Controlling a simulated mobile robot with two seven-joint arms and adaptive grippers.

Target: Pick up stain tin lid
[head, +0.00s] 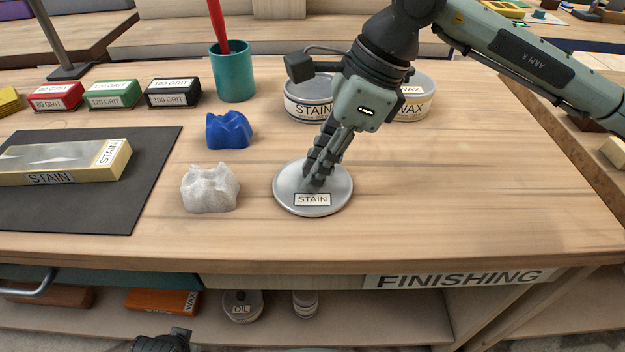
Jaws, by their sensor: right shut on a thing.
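The stain tin lid (290,201) is a round, pale grey disc with a STAIN label, lying level over the bench top in front of the tins. I cannot tell whether it touches the wood. My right gripper (314,180) reaches down from above and is shut on the lid's middle; its fingers hide the grip point. The stain tin (305,107) stands behind, partly hidden by my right gripper. A dark part of my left gripper (165,342) shows at the bottom edge; its fingers cannot be made out.
A wax tin (415,107) stands beside the stain tin. A blue cloth (229,130) and a white cloth (210,188) lie left of the lid. A teal cup (233,75), grit blocks (115,94) and a dark mat (150,165) are farther left. The bench's right front is clear.

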